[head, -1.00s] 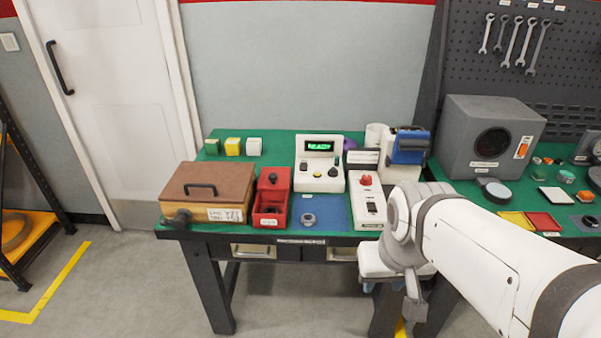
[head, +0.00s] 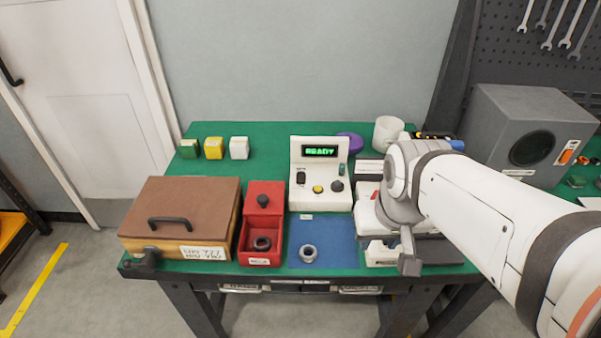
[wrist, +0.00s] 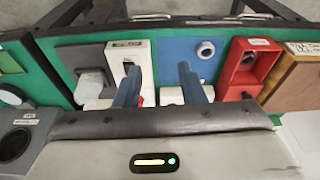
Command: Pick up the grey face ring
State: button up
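The grey face ring (head: 308,253) lies flat on the blue mat (head: 330,232) near the front edge of the green bench. It also shows in the wrist view (wrist: 206,49), on the same mat. My gripper (wrist: 158,70) is open and empty, its two blue-grey fingers apart. In the head view my gripper (head: 409,264) is seen side-on, to the right of the mat. The ring is clear of the fingers and nothing covers it.
A red box (head: 264,222) with a dark ring (head: 262,243) inside stands left of the mat, beside a brown-lidded wooden case (head: 185,210). A white console reading READY (head: 320,172) stands behind the mat. A grey machine (head: 525,130) is at the right.

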jog(key=shift+o, duration=0.5)
jog(key=shift+d, duration=0.1)
jog(key=shift+o, duration=0.9)
jog(key=shift+w, duration=0.2)
jog(key=o, duration=0.3)
jog(key=w+a+f+n+g, duration=0.1)
jog(key=w+a+f+n, duration=0.1)
jog(key=w+a+f, duration=0.2)
jog(key=w, duration=0.3)
jog(key=shift+a+f, duration=0.3)
jog(key=n+g, duration=0.2)
send_over(307, 254)
notch_tip(307, 254, down, 8)
jog(key=shift+f, duration=3.7)
